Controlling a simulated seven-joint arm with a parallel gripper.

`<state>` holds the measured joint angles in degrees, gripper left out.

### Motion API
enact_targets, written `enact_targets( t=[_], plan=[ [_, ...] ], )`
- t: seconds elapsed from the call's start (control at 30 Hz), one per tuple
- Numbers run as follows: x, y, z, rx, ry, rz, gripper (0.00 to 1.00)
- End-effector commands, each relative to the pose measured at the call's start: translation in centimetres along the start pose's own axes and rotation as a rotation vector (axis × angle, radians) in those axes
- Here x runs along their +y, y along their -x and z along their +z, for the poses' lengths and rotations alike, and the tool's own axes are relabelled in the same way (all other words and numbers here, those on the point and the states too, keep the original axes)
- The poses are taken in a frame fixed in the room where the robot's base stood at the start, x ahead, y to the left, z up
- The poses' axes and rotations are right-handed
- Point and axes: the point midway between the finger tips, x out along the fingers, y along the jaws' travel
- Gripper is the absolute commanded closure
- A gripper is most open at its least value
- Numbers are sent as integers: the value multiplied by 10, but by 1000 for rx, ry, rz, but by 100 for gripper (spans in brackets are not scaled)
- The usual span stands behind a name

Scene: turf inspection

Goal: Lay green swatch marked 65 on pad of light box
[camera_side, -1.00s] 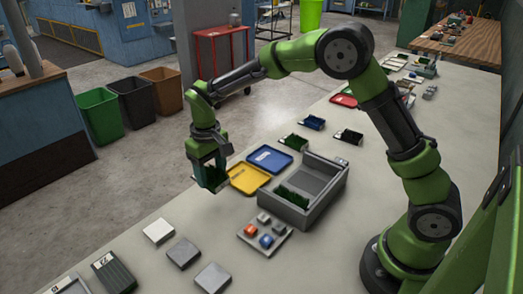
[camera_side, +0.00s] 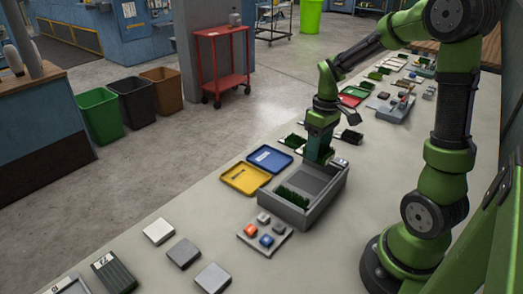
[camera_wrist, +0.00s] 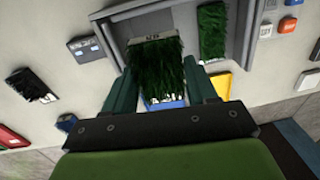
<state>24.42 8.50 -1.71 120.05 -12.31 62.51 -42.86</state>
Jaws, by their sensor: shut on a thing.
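My gripper (camera_side: 319,157) is shut on a dark green grass swatch (camera_wrist: 155,62) with a pale label strip at one end; its number is too small to read. The swatch hangs at the far end of a grey open-topped box (camera_side: 318,210), which looks like the light box. I cannot tell whether the swatch touches the box floor. In the wrist view the held swatch lies between my two fingers and overlaps the box (camera_wrist: 183,22). Another green swatch (camera_side: 292,197) is inside the box's near part; it also shows in the wrist view (camera_wrist: 212,32).
A blue tray (camera_side: 270,158) and a yellow tray (camera_side: 245,178) lie left of the box. A panel with coloured buttons (camera_side: 264,236) is in front. Several dark swatches lie behind the box, including one on the right (camera_side: 350,136). Grey blocks (camera_side: 184,253) lie nearer on the bench.

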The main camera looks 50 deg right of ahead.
Motion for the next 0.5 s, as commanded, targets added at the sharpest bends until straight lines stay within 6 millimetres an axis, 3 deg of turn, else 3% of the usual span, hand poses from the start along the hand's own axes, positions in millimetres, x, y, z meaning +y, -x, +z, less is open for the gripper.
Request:
enact_targets(
  t=[0.13, 0.33, 0.5],
  plan=[
    [1, -14, 0, -1, 49, -1, 86],
    [3, -51, 0, -2, 53, -1, 87],
    [4, -67, -1, 0, 52, 1, 87]
  ],
)
